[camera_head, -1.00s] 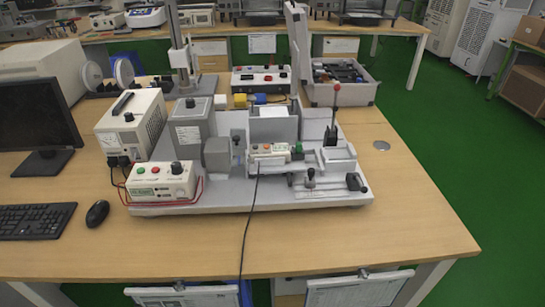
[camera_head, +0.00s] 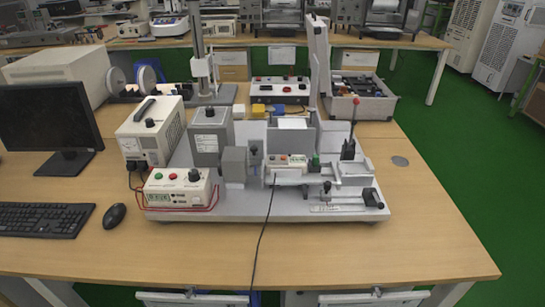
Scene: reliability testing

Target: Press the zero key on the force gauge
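A test rig on a light grey base plate (camera_head: 250,207) stands on the wooden table. On its middle lies a small pale device (camera_head: 287,166) with a few coloured keys, a green part at its right end and a black cable running toward the table's front edge; it looks like the force gauge. The separate keys are too small to read. A white control box (camera_head: 180,190) with a small display, a red and a green button and a black knob sits at the rig's front left. Neither of my grippers is in view.
A monitor (camera_head: 50,120), keyboard (camera_head: 43,219) and mouse (camera_head: 115,215) are at the left. An open grey case (camera_head: 362,105) lies behind. The table's front and right areas are clear.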

